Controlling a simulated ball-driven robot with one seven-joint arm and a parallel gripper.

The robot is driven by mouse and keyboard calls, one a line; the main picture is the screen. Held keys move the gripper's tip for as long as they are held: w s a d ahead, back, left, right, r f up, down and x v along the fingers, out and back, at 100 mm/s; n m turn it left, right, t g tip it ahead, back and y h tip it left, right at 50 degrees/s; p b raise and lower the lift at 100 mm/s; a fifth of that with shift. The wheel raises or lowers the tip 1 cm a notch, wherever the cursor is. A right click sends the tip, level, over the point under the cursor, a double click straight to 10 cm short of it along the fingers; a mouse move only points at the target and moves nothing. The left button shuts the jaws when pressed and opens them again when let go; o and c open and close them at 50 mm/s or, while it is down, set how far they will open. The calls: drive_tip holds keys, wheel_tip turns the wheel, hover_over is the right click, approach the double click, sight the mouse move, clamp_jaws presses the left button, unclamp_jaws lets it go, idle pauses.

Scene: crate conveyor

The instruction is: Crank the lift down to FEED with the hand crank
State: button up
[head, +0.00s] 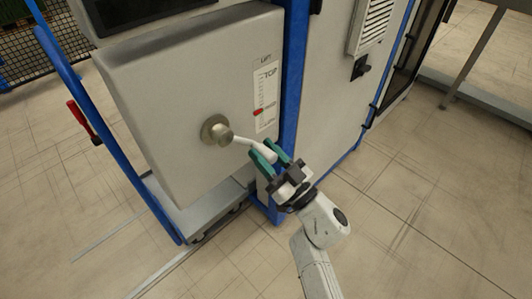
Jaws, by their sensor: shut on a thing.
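The hand crank (239,139) sticks out from a round metal hub (216,130) on the front of the grey cabinet (165,90). Its arm points right and slightly down. My gripper (264,156) is at the crank's outer end, with its teal fingers shut on the pale handle. The fingers hide part of the handle. The lift scale (265,97) is a white strip to the right of the hub, marked LIFT and TOP. Its red pointer (258,112) sits in the lower part of the scale. The lowest lettering is too small to read.
A blue post (292,75) stands right of the cabinet, close to my gripper. A black switch (360,68) is on the grey panel beyond it. A blue cart frame (95,120) with a red lever (82,120) is at left. The tiled floor (430,200) at right is clear.

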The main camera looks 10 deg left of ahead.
clamp_jaws()
drive_tip(key=shift+w+d+r+n+g+y+p, duration=0.3)
drive_tip(key=shift+r+n+g, duration=0.25)
drive_tip(key=shift+n, duration=0.55)
drive_tip(key=shift+w+d+r+n+g+y+p, duration=0.25)
drive_tip(key=shift+r+n+g+p, duration=0.3)
drive_tip(key=shift+n, duration=0.55)
drive_tip(key=shift+w+d+r+n+g+y+p, duration=0.2)
drive_tip(key=shift+w+r+n+g+y, duration=0.35)
drive_tip(key=shift+n, duration=0.55)
drive_tip(key=shift+s+r, duration=0.15)
drive_tip(key=o, duration=0.9)
unclamp_jaws()
drive_tip(key=shift+o, duration=0.2)
